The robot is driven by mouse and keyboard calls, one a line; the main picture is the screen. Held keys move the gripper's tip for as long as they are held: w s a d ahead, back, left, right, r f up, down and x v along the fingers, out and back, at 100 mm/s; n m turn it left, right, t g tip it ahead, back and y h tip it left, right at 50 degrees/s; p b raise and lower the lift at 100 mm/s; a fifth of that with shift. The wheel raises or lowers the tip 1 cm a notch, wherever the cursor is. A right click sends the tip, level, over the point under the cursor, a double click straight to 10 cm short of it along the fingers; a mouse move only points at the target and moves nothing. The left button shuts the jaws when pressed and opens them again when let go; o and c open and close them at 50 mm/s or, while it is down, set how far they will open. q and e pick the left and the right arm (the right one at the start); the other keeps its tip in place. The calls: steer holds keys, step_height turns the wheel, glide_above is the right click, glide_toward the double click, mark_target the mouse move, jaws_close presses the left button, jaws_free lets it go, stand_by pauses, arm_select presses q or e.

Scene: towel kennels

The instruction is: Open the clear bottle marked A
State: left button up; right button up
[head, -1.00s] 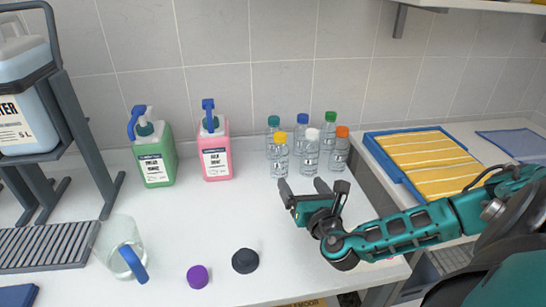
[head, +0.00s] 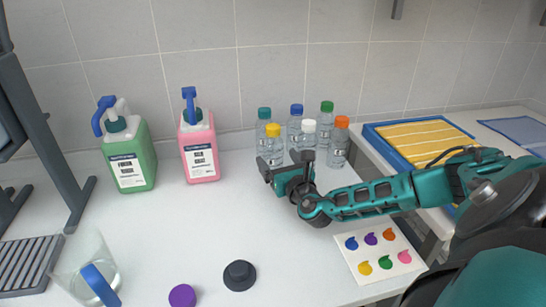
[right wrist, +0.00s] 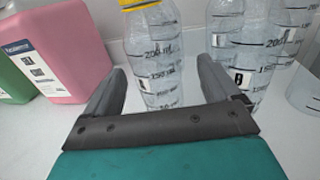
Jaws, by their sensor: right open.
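Several clear bottles with coloured caps stand in a cluster near the back wall: teal (head: 264,114), yellow (head: 272,131), blue (head: 296,110), white (head: 309,127), green (head: 326,107) and orange (head: 341,122). My right gripper (head: 285,163) is open and empty, just in front of the yellow-capped bottle. In the right wrist view, the yellow-capped bottle (right wrist: 157,50) stands upright beyond and between the open fingers (right wrist: 160,80). Its label is turned sideways and I cannot read it. The neighbouring bottle (right wrist: 240,45) carries a letter that looks like B. I cannot tell which bottle is marked A.
A green jug (head: 130,160) and a pink jug (head: 199,150) stand left of the bottles. A measuring jug (head: 75,265), a purple cap (head: 182,296) and a black knob-like piece (head: 239,275) are nearer. A colour-spot card (head: 378,249) lies under my right arm. A towel tray (head: 376,137) is right.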

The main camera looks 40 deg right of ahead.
mark_target(271, 153)
steer(key=x, duration=0.4)
steer(key=shift+w+a+b, duration=0.1)
steer(key=shift+w+b, duration=0.2)
steer(key=shift+b, duration=0.1)
steer(key=shift+w, duration=0.2)
arm_select(q)
steer(key=shift+w+d, duration=0.2)
steer(key=shift+w, duration=0.1)
arm_select(e)
steer(key=shift+c, duration=0.2)
steer(key=c, duration=1)
arm_select(q)
steer(key=shift+a, duration=0.1)
